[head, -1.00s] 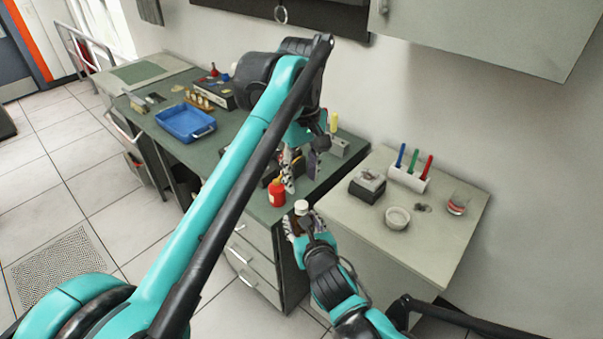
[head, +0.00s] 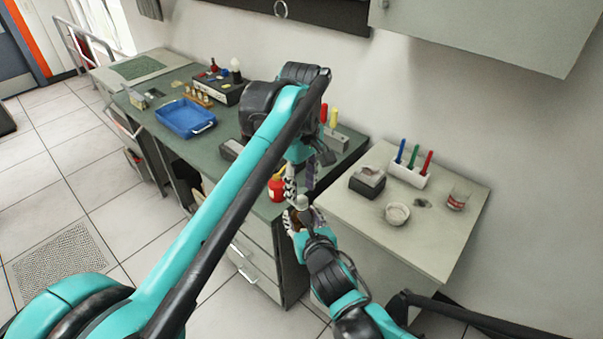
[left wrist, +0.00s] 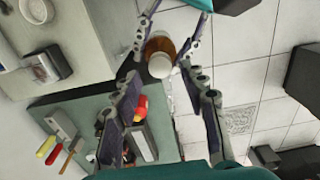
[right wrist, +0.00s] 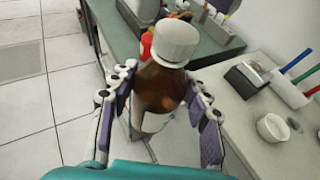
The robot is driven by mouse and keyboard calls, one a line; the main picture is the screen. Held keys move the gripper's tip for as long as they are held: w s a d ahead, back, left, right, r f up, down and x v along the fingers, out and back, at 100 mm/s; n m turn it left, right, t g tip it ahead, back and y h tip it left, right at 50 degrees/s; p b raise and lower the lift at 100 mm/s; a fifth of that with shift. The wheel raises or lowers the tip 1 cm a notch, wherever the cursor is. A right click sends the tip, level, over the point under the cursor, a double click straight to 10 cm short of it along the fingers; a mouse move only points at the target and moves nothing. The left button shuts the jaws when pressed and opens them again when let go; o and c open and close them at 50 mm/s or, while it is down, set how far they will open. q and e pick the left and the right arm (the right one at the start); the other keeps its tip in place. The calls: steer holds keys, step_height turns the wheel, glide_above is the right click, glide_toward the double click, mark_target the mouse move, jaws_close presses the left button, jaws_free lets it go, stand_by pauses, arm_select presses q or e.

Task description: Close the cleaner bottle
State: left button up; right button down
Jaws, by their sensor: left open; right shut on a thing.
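The cleaner bottle is brown with a pale label; it shows in the right wrist view (right wrist: 158,92) and from above in the left wrist view (left wrist: 160,46). My right gripper (head: 302,220) is shut around its body and holds it in front of the gap between the two benches. A white cap (right wrist: 175,42) sits on the bottle's top; I cannot tell how tight it is. The cap also shows in the left wrist view (left wrist: 160,66). My left gripper (head: 300,188) is open, pointing down just above the cap, its fingers on either side in the left wrist view.
A red bottle (head: 277,187) stands on the green bench close to my left fingers. A blue tray (head: 186,117) lies farther back.

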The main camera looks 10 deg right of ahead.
arm_select(q)
steer(key=shift+f, duration=1.5)
jaws_close()
